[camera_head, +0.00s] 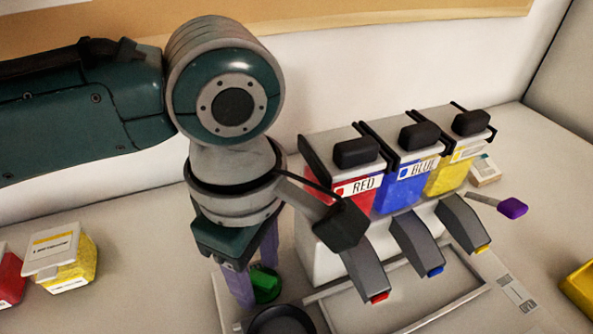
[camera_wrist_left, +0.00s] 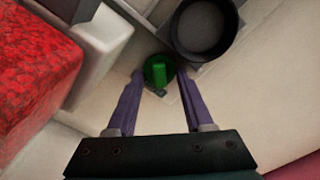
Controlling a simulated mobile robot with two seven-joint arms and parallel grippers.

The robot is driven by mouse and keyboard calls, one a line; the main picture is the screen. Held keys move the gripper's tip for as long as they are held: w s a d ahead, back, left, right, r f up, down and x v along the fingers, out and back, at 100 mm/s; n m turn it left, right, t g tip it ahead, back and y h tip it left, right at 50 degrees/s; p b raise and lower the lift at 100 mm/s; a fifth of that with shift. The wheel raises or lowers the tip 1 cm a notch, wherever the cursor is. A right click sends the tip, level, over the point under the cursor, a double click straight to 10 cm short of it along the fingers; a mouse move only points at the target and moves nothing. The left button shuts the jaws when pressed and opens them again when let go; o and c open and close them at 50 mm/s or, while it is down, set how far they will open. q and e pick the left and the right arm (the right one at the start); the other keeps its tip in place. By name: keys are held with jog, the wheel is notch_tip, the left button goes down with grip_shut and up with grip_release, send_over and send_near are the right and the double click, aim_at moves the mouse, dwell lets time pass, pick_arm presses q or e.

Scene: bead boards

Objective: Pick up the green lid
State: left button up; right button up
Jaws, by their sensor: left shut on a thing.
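The green lid (camera_head: 265,284) is small and round with a raised grip bar. It shows low in the head view, between the purple fingers of my left gripper (camera_head: 254,287). In the left wrist view the green lid (camera_wrist_left: 158,71) lies between the two fingertips, and the left gripper (camera_wrist_left: 160,76) is shut on it. Part of the lid is hidden behind a finger in the head view. I cannot tell whether it is clear of the surface. My right gripper is not in view.
A dark round cup (camera_head: 282,321) stands close beside the lid. The red (camera_head: 357,189), blue (camera_head: 404,187) and yellow (camera_head: 449,174) dispensers stand to the right, with a framed tray (camera_head: 468,298) in front. A yellow container (camera_head: 64,258) sits at the left. A purple-tipped tool (camera_head: 511,207) is at the right.

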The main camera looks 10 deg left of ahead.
pick_arm(q)
grip_shut()
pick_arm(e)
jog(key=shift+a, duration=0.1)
pick_arm(q)
jog(key=shift+r, duration=0.1)
